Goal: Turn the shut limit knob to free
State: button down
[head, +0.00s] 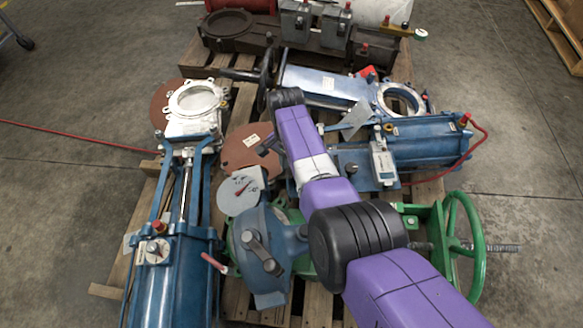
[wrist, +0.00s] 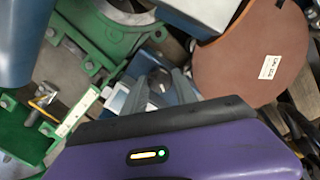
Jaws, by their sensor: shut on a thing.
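My gripper (wrist: 160,84) shows in the wrist view, its grey fingers reaching from the purple hand to a small dark knob (wrist: 158,76) on a blue housing. The fingers are closed on this knob, which I take to be the shut limit knob. They cover most of it, so its marking and setting cannot be read. A white part with a dark patch lies just left of the fingers.
A green valve body (wrist: 95,35) and a brown labelled disc (wrist: 252,55) flank the knob. In the head view, a green handwheel (head: 465,245) stands right, a blue gearbox (head: 262,250) in front, and blue cylinders (head: 165,295) left.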

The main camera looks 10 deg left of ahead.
jog(key=n, duration=0.6)
jog(key=shift+n+h, duration=0.3)
jog(key=n, duration=1.1)
jog(key=shift+a+n+t+h+p, duration=0.1)
jog(key=shift+n+t+h+p, duration=0.2)
jog(key=n+p, duration=0.1)
jog(key=n, duration=0.4)
jog(key=shift+s+n+t, duration=0.1)
jog(key=shift+n+t, duration=0.2)
jog(key=c, duration=1)
grip_release()
